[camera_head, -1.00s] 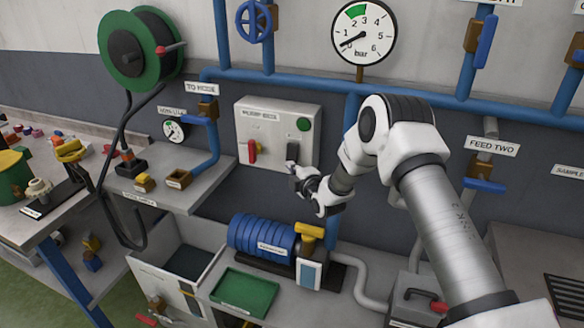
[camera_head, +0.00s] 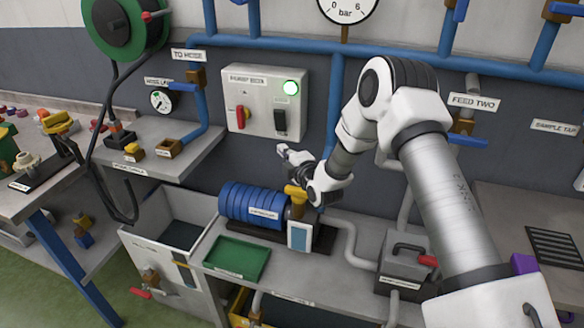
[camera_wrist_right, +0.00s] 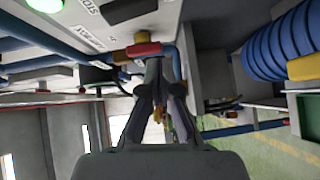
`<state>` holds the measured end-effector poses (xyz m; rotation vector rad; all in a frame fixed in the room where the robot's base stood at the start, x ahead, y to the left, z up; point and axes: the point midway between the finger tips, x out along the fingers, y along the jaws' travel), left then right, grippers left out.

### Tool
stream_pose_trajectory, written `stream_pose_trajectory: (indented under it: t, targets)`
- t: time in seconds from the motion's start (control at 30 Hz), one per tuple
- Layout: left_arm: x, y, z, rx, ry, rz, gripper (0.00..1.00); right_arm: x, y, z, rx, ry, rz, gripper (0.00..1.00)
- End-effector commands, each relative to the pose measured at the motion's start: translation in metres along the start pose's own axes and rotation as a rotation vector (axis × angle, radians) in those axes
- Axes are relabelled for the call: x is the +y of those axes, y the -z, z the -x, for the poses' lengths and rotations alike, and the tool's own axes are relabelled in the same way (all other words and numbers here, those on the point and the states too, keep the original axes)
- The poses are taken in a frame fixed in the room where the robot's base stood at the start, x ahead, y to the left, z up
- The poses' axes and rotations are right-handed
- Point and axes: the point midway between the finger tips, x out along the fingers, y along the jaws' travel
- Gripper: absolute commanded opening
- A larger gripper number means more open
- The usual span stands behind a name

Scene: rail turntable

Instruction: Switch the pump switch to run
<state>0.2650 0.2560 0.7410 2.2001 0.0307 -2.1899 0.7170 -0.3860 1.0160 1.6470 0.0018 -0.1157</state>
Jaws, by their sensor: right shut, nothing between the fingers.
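The pale pump box (camera_head: 262,88) hangs on the wall in the head view. On its front are a red handle (camera_head: 241,117) at left, a black switch (camera_head: 280,121) at right and a brightly lit green lamp (camera_head: 290,88) above the black switch. The switch's exact setting is too small to read. My right gripper (camera_head: 282,149) is below the black switch and apart from it. In the wrist view its fingers (camera_wrist_right: 158,75) are shut and empty. That view also shows part of the black switch (camera_wrist_right: 128,10) and the lit lamp (camera_wrist_right: 45,4). My left gripper is not in view.
Below the box are a blue ribbed motor (camera_head: 250,203) with a yellow-brown valve handle (camera_head: 296,193) and a green tray (camera_head: 236,257). A blue pipe (camera_head: 334,105) runs down right of the box. A shelf (camera_head: 150,165) juts out at left.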

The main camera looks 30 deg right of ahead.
Motion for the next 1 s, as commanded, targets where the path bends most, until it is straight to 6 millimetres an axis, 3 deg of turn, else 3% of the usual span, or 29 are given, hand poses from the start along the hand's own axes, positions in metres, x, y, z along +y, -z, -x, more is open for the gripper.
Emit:
stream_pose_trajectory:
  t: [0.1,0.3,0.83,0.93,1.0]
  targets:
    - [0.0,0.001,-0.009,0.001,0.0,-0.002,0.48,-0.008,-0.001,0.024,-0.001,0.001,-0.003,0.0]
    - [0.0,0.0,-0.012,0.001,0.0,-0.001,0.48,-0.01,-0.001,0.044,0.0,-0.001,0.0,0.0]
    - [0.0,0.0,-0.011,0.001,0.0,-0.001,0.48,-0.011,-0.001,0.045,0.0,0.0,0.001,0.0]
    - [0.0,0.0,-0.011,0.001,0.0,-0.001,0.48,-0.027,0.001,0.048,0.006,0.028,0.008,0.0]
    - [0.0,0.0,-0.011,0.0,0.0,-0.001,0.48,-0.056,0.015,0.053,0.032,0.08,0.03,0.0]
